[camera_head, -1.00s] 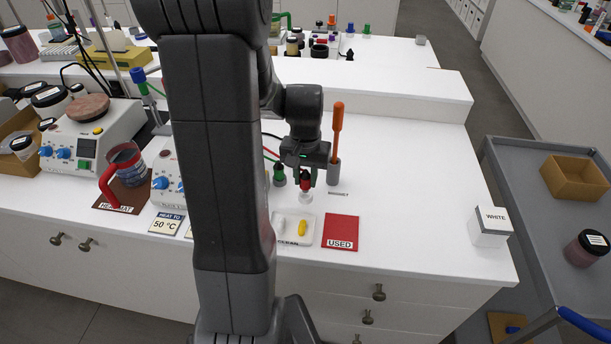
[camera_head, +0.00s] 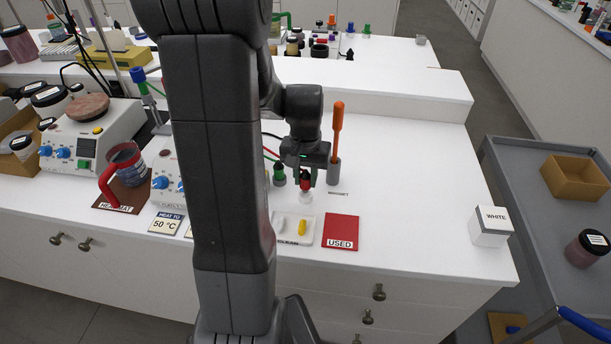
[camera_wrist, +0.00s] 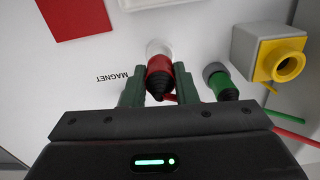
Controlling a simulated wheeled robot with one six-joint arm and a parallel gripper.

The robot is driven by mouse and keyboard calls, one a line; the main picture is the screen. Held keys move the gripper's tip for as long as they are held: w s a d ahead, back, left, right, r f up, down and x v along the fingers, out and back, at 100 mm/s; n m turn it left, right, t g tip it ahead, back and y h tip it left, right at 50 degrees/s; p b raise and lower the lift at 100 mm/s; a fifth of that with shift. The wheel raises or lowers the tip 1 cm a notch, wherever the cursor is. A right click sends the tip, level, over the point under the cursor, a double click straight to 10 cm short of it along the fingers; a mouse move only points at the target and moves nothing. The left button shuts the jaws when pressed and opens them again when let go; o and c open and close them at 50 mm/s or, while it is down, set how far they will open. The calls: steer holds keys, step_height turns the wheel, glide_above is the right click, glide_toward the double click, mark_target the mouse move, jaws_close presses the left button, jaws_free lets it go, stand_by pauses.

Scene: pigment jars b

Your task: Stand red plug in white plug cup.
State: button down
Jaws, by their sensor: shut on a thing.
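The red plug (camera_head: 305,181) with a black ribbed top is upright between the fingers of my gripper (camera_head: 307,178). In the wrist view, the fingers (camera_wrist: 159,83) are shut on the red plug (camera_wrist: 158,68), one on each side. The white plug cup (camera_head: 306,196) is directly below the plug on the white bench. In the wrist view, the rim of the white plug cup (camera_wrist: 157,46) shows just past the plug's lower end. The plug's lower end is at the cup's mouth; I cannot tell how deep it sits.
A green plug (camera_head: 279,174) stands close by on the left. An orange-handled rod (camera_head: 337,125) stands in a grey holder on the right. In front are a white tray (camera_head: 287,240) with a yellow piece and a red USED mat (camera_head: 341,231).

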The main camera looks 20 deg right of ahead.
mark_target(306, 173)
steer(key=shift+f+b, duration=0.95)
steer(key=shift+f, duration=0.4)
steer(key=c, duration=1.1)
jaws_free()
steer(key=shift+r, duration=0.1)
step_height(306, 173, up, 14)
steer(key=shift+f, duration=0.1)
steer(key=shift+f, duration=0.1)
